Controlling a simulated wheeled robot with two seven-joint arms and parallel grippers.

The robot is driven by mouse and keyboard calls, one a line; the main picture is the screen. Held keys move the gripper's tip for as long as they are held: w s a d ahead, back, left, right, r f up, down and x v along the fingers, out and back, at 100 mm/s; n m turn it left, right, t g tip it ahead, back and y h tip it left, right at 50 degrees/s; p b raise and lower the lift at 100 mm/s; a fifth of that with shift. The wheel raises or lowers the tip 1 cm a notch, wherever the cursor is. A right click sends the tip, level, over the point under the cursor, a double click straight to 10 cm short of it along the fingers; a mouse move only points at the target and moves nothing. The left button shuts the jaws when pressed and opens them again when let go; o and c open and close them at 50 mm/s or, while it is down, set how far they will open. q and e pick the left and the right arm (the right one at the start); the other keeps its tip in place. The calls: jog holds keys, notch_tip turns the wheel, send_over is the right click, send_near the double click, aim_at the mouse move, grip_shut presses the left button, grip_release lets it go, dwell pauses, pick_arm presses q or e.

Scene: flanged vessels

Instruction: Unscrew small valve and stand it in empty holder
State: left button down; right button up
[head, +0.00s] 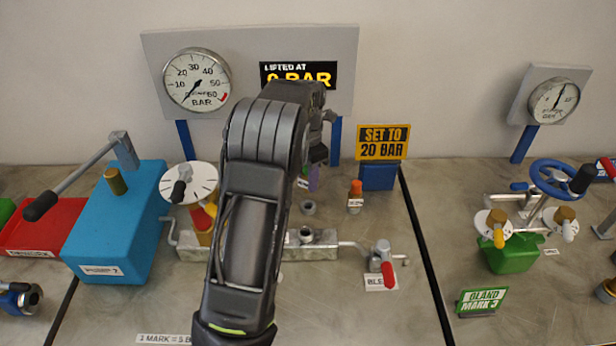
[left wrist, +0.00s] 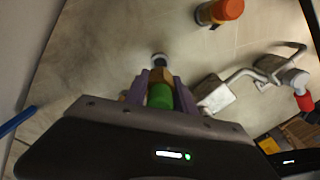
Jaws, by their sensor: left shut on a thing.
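My left gripper (left wrist: 160,82) has its purple fingers shut on a small valve (left wrist: 160,95) with a green body and a brass part. In the head view the left gripper (head: 313,180) points down past the end of my arm, which hides most of the held valve. A grey ring-shaped holder (head: 308,207) stands below the fingers, with no valve in it. The ring also shows beyond the brass end in the left wrist view (left wrist: 159,61). I cannot tell whether the valve touches it. My right gripper is not in view.
An orange-capped fitting (head: 355,190) stands right of the ring. A metal manifold (head: 318,244) with a red-handled bleed valve (head: 385,265) lies in front. A gauge panel (head: 245,60) is behind. A blue box (head: 120,225) stands left. Bare bench (head: 390,220) lies right of the fitting.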

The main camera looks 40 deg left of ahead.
pick_arm(q)
jog(key=shift+f+b, duration=1.1)
jog(key=shift+f, duration=1.1)
jog(key=shift+p, duration=0.4)
jog(key=shift+f, duration=0.15)
jog(key=shift+f+b, duration=0.75)
jog(key=shift+f, duration=0.35)
jog(key=shift+f, duration=0.15)
jog(key=c, duration=1)
grip_release()
jog(key=shift+o, duration=0.2)
